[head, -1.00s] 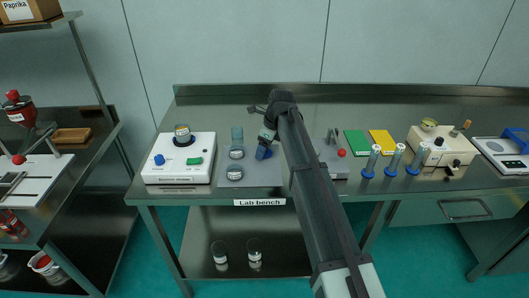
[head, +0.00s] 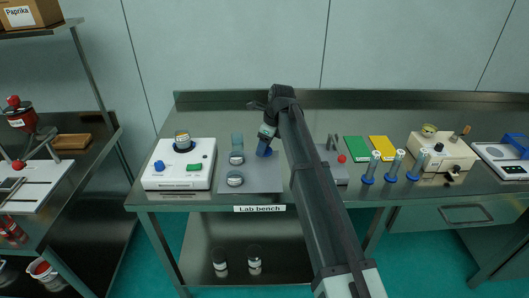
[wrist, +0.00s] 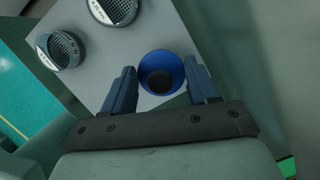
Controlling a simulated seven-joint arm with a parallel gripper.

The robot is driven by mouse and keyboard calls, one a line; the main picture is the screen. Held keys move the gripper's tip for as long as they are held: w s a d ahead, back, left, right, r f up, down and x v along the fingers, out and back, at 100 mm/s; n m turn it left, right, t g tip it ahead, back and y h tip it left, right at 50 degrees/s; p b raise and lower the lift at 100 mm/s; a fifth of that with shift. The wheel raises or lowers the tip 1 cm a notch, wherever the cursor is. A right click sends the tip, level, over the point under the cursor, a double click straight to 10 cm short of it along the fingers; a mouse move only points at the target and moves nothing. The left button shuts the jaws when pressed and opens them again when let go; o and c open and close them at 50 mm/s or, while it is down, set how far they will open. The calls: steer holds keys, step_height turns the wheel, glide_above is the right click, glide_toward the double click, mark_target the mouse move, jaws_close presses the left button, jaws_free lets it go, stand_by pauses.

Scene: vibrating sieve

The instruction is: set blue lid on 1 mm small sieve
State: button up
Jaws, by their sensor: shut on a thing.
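My gripper (head: 266,146) is shut on the blue lid (wrist: 161,68), held between its two fingers with the dark round inner part facing the wrist camera. In the head view the blue lid (head: 264,151) shows just below the fingers, above the right part of the grey mat (head: 262,182). Two small mesh sieves stand left of it: a front sieve (head: 235,179) and one behind it (head: 236,159). The wrist view shows a sieve at left (wrist: 60,48) and another at the top (wrist: 114,8). I cannot surely read which is 1 mm.
Right of my arm are a grey device with a red knob (head: 341,158), green and yellow pads (head: 356,148) and blue-based cylinders (head: 371,168).

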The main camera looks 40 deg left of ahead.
step_height(320, 180, up, 5)
steer(key=shift+r, duration=0.2)
steer(key=shift+s+a+r, duration=0.2)
steer(key=shift+s+r, duration=0.05)
steer(key=shift+r, duration=0.05)
steer(key=shift+s+a+r, duration=2.7)
steer(key=shift+s+a, duration=1.85)
steer(key=shift+a, duration=0.95)
steer(key=shift+s+a+r, duration=2.65)
steer(key=shift+s+a, duration=1.85)
steer(key=shift+a, duration=1)
steer(key=shift+f, duration=4.75)
